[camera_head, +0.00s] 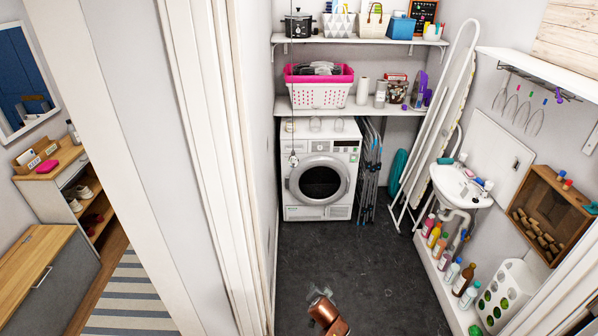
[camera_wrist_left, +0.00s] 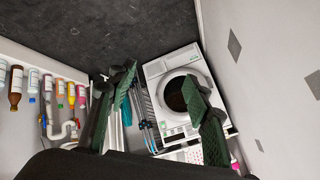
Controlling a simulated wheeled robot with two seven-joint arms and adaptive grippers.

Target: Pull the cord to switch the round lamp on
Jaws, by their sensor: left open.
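The white dryer (camera_head: 320,180) stands at the back under shelves (camera_head: 315,105) with a pink-and-white basket (camera_head: 319,88). A tall ironing board (camera_head: 440,110), a sink (camera_head: 462,185) and several bottles (camera_head: 466,279) line the right. A wall edge (camera_head: 215,150) stands left. The dark floor (camera_head: 370,260) is clear.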

